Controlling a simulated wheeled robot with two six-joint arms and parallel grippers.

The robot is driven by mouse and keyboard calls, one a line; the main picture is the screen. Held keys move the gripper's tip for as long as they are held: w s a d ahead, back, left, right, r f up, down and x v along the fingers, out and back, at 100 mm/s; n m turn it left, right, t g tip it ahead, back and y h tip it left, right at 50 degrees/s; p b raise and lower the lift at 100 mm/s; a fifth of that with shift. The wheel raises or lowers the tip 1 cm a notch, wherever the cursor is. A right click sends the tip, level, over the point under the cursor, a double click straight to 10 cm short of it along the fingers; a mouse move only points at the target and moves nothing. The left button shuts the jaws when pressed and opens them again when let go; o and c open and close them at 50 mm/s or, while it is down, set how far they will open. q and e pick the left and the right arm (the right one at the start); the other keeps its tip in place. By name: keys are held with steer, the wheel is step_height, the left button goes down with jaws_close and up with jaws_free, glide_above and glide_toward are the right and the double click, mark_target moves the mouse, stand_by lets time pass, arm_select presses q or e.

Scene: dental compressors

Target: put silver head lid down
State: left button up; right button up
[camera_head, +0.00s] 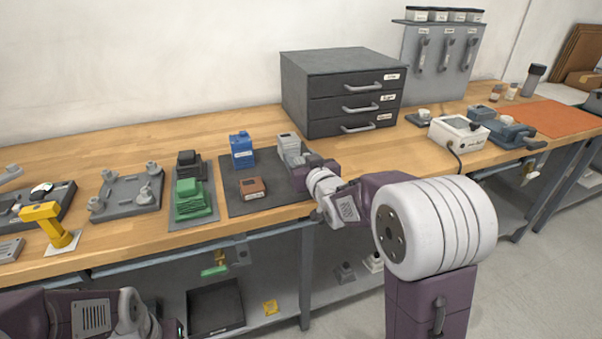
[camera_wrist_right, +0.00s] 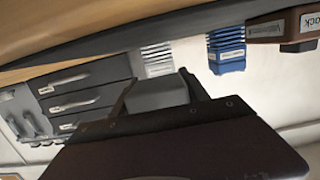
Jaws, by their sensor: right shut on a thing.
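My right gripper (camera_head: 304,166) is at the right end of the dark mat (camera_head: 232,200) on the bench. In the right wrist view, my right gripper (camera_wrist_right: 158,90) is shut on a plain grey block, the silver head lid (camera_wrist_right: 158,97), between its two dark fingers. A silver finned head (camera_wrist_right: 157,58) shows just beyond it; it also shows in the head view (camera_head: 288,143). Whether the lid touches the mat or the finned head, I cannot tell. My left arm is at the lower left of the head view, below the bench edge; its fingers are not clearly visible.
On the mat stand a blue finned head (camera_head: 241,150) and a brown block (camera_head: 252,188), also in the wrist view (camera_wrist_right: 284,24). Green (camera_head: 191,199) and black (camera_head: 189,163) parts sit left. A dark drawer cabinet (camera_head: 335,75) stands behind. Bare bench lies right of my gripper.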

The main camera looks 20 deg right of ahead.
step_height(320, 180, down, 4)
steer(key=shift+f+b, duration=0.1)
steer(key=shift+b, duration=0.75)
steer(key=shift+f, duration=0.2)
steer(key=o, duration=1.5)
steer(key=shift+s+f, duration=0.15)
